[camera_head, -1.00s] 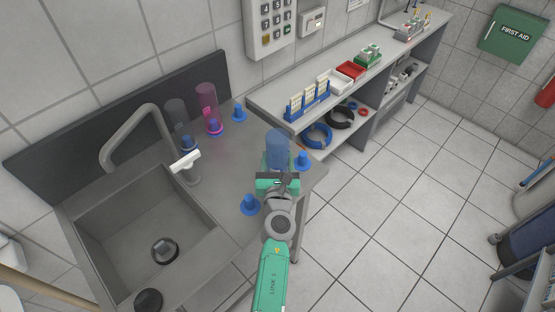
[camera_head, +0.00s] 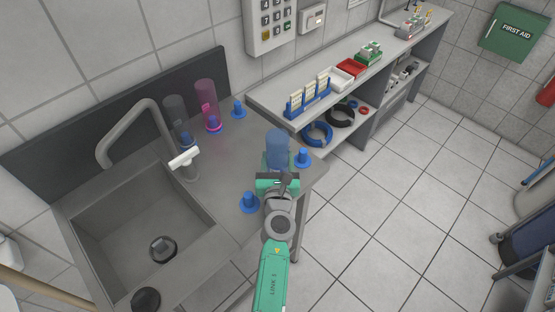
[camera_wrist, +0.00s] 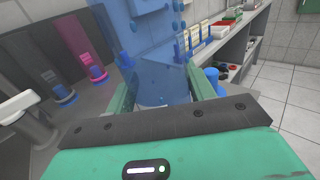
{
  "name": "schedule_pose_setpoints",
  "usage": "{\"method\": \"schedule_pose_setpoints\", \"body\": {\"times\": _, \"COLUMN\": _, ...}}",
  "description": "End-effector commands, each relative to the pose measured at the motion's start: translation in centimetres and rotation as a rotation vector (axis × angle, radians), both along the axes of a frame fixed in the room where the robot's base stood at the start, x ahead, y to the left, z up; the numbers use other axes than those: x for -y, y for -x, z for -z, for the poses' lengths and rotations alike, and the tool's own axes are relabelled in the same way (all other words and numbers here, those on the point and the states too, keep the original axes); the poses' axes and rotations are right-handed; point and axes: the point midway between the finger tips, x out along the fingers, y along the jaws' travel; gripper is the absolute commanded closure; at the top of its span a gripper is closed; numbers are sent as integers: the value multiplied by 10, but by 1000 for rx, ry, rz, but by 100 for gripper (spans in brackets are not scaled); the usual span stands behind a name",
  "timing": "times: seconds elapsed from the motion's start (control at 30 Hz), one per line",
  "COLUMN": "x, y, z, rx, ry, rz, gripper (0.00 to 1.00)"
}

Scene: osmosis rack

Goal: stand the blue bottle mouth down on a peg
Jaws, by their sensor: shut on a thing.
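The blue bottle (camera_head: 277,146) is translucent and stands roughly upright between the fingers of my gripper (camera_head: 277,168), which is shut on it. In the wrist view the blue bottle (camera_wrist: 145,45) fills the upper middle, with the green fingers on both sides. Its lower end is hidden by my gripper. Blue pegs with round bases stand on the counter: one right of the bottle (camera_head: 303,158), one in front left of my gripper (camera_head: 249,202), and one at the back (camera_head: 238,108). I cannot tell whether the bottle touches a peg or the counter.
A pink bottle (camera_head: 207,104) and a grey clear bottle (camera_head: 177,120) stand on pegs at the back left. The tap (camera_head: 140,125) and sink (camera_head: 140,235) are left. A shelf (camera_head: 270,103) with a blue rack (camera_head: 309,99) runs behind right.

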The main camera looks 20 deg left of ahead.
Motion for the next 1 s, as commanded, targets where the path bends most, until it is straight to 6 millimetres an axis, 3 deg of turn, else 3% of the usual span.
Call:
{"method": "schedule_pose_setpoints", "body": {"times": 0.73, "x": 0, "y": 0, "z": 5, "rx": 0, "ry": 0, "rz": 0, "gripper": 69}}
{"method": "schedule_pose_setpoints", "body": {"times": 0.77, "x": 0, "y": 0, "z": 5, "rx": 0, "ry": 0, "rz": 0, "gripper": 41}}
{"method": "schedule_pose_setpoints", "body": {"times": 0.8, "x": 0, "y": 0, "z": 5, "rx": 0, "ry": 0, "rz": 0, "gripper": 33}}
{"method": "schedule_pose_setpoints", "body": {"times": 0.87, "x": 0, "y": 0, "z": 5, "rx": 0, "ry": 0, "rz": 0, "gripper": 21}}
{"method": "schedule_pose_setpoints", "body": {"times": 1.0, "x": 0, "y": 0, "z": 5, "rx": 0, "ry": 0, "rz": 0, "gripper": 21}}
